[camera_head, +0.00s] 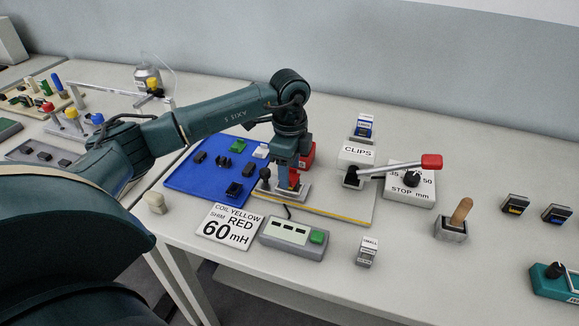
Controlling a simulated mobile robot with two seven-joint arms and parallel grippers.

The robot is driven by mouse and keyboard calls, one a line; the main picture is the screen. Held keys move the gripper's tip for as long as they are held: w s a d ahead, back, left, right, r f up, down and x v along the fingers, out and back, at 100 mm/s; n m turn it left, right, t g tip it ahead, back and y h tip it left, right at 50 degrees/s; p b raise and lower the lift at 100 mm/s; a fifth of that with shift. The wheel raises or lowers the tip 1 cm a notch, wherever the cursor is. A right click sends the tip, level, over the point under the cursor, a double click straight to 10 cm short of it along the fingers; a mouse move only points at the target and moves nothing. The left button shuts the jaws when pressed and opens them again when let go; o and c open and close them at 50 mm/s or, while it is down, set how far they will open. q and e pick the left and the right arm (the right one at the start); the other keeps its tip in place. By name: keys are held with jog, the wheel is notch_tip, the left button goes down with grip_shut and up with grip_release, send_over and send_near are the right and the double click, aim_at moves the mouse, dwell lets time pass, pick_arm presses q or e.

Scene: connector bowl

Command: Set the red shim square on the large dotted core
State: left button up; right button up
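My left gripper (293,186) points down over a small metal fixture (305,190) on a pale board at the middle of the table. A small red piece (294,178) shows at its fingertips. It may be the red shim, but I cannot tell whether the fingers grip it. A larger red block (308,156) stands just behind the gripper, partly hidden. Several dark cores, one of them a larger dark block (234,190), lie on a blue tray (185,181) to the left. Dots are too small to make out, so I cannot pick out the large dotted core. My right gripper is not in view.
A sign (229,228) reads coil yellow, shim red, 60 mH. Beside it is a meter box (292,238) with a green button. A red-handled lever (400,166), a CLIPS box (356,154) and a STOP mm dial (410,183) stand right of the gripper.

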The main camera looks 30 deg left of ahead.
pick_arm(q)
jog(key=shift+o, duration=0.8)
